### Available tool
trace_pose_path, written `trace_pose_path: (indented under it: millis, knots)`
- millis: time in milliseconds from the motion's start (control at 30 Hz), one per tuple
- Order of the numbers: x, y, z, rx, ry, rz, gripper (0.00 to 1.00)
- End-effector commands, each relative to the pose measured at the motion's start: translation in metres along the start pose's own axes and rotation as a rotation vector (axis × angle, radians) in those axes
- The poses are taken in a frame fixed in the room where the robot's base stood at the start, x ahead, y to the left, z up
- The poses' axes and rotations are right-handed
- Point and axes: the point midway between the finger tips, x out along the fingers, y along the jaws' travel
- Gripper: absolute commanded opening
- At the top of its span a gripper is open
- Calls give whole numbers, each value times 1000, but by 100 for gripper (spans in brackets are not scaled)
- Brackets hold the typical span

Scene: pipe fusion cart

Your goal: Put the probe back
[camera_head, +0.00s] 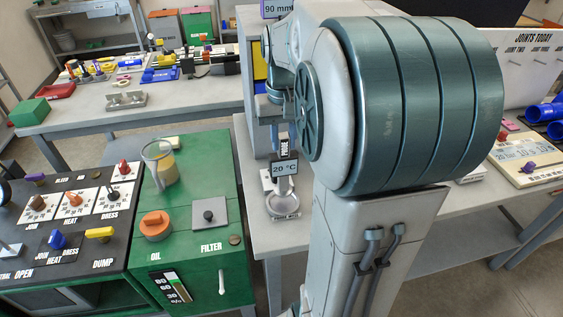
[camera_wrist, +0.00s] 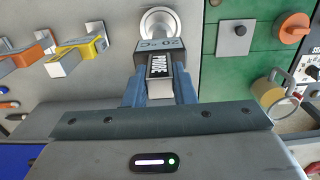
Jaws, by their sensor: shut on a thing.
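The probe has a dark handle marked PROBE and a small 20 °C display (camera_head: 285,168). In the wrist view the probe (camera_wrist: 165,66) is upside down in the picture, between the two blue fingers. My gripper (camera_head: 284,135) is shut on its handle, partly hidden behind my arm; the wrist view shows the fingers (camera_wrist: 160,88) on both sides of it. A round silver holder (camera_head: 289,208) with lettering on its front stands on the grey bench under the probe; its ring (camera_wrist: 162,20) is also in the wrist view. The probe's lower end is hard to make out, so I cannot tell whether it touches the holder.
A green cabinet (camera_head: 222,270) with an oil cap, filter knob and a clear jug (camera_head: 160,163) is left of the holder. A black control panel (camera_head: 60,245) with coloured levers is farther left. A back bench (camera_head: 190,92) carries tools.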

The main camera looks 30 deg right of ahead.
Motion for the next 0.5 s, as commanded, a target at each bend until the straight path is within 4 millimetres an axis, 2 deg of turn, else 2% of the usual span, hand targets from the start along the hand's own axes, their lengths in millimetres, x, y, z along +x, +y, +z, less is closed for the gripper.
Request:
trace_pose_path:
  millis: [333,500]
  knots:
    - [42,-1,0,-3,-2,0,4]
    - [50,-2,0,-4,1,0,4]
